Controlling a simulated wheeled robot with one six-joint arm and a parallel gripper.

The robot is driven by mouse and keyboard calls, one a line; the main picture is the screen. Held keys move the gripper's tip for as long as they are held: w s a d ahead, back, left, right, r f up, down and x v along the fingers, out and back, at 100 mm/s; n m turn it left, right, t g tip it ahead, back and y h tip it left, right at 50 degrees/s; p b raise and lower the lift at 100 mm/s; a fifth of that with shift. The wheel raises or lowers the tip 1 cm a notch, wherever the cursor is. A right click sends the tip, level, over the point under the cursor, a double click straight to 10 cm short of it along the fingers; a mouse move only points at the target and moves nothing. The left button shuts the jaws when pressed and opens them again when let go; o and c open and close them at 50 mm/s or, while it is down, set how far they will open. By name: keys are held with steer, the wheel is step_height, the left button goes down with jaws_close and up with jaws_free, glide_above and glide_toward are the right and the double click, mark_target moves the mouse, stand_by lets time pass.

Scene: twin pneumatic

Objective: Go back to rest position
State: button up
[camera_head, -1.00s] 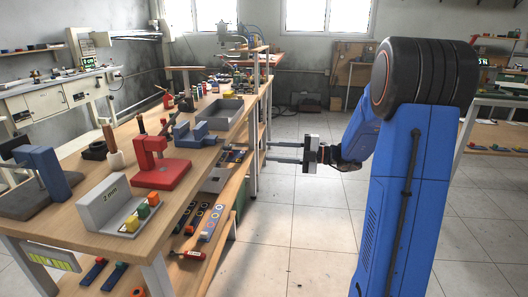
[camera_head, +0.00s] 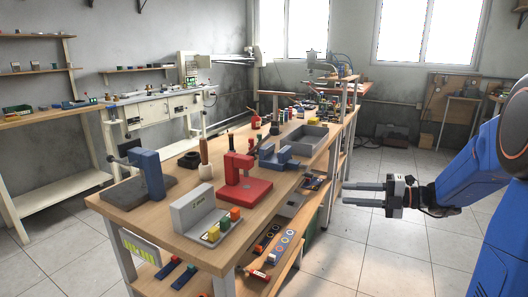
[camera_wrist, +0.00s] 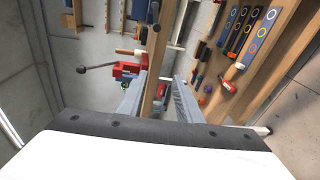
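My gripper (camera_head: 345,194) is at the right of the head view, held out level over the floor beside the workbench. Its two long grey fingers point left toward the bench's side and stand apart, with nothing between them. In the wrist view the gripper (camera_wrist: 157,82) also shows its fingers spread, with a wooden bench edge and shelf beyond them. The blue arm behind it is mine.
The wooden workbench (camera_head: 160,222) carries a red press (camera_head: 243,184), a blue vise (camera_head: 275,157), a grey tray (camera_head: 308,138) and a grey block stand (camera_head: 190,212) with coloured cubes. A lower shelf holds tools. Tiled floor (camera_head: 375,255) is clear around my gripper.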

steer(key=s+a+f+n+g+h, duration=0.25)
steer(key=s+a+n, duration=0.25)
steer(key=s+n, duration=0.4)
steer(key=s+a+f+n+g+h, duration=0.1)
steer(key=s+a+n+g+h, duration=0.25)
steer(key=s+n, duration=0.5)
steer(key=s+d+f+n+t+h, duration=0.1)
steer(key=s+d+n+t+h, duration=0.15)
steer(key=s+n+h, duration=0.6)
steer(key=s+d+f+n+t+h, duration=0.15)
steer(key=s+d+n, duration=0.35)
steer(key=n, duration=0.9)
steer(key=w+a+r+n+g+y, duration=0.1)
steer(key=w+a+n+y, duration=0.2)
steer(key=w+y, duration=0.4)
steer(key=w+a+r+n+g+y, duration=0.2)
steer(key=w+a+n+y, duration=0.2)
steer(key=w, duration=0.5)
steer(key=w+d+r+n+t+y, duration=0.3)
steer(key=w+d+t+y, duration=0.35)
steer(key=w+d, duration=0.95)
steer(key=w+d+x, duration=0.1)
steer(key=w+x, duration=0.1)
steer(key=x, duration=1.7)
steer(key=shift+a+f+t+h, duration=0.2)
steer(key=shift+a+t+h, duration=0.15)
steer(key=shift+t+h, duration=0.1)
